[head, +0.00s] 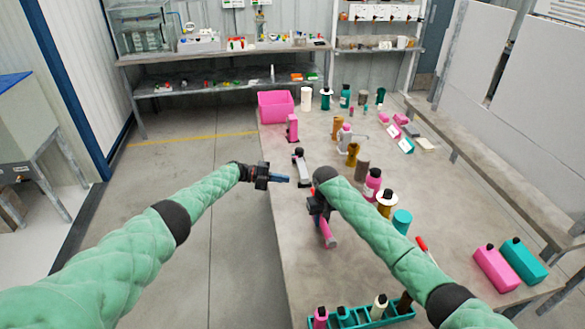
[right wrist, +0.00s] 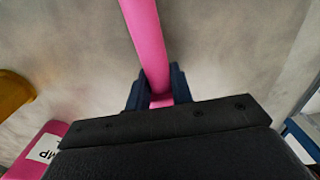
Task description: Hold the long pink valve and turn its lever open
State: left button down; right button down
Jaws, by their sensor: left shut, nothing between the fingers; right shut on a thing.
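The long pink valve (head: 327,235) shows as a slim pink bar below my right gripper (head: 319,208) in the head view. In the right wrist view, its smooth pink length (right wrist: 145,40) runs from the top edge down between the blue fingers of my right gripper (right wrist: 158,92), which are shut on it. I cannot make out its lever; the gripper and arm hide part of it. My left gripper (head: 281,179) is shut and empty, apart from the valve, up and to the left of my right gripper, near the table's left edge.
A black-topped pale tool (head: 303,172) lies between the grippers and the back. Several bottles, including a pink one (head: 372,184), stand to the right. A teal rack (head: 350,322) sits at the front. A pink bin (head: 276,106) stands at the back left. Bare tabletop lies around the valve.

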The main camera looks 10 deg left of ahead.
jog(key=c, duration=1.1)
grip_release()
jog(key=shift+c, duration=0.2)
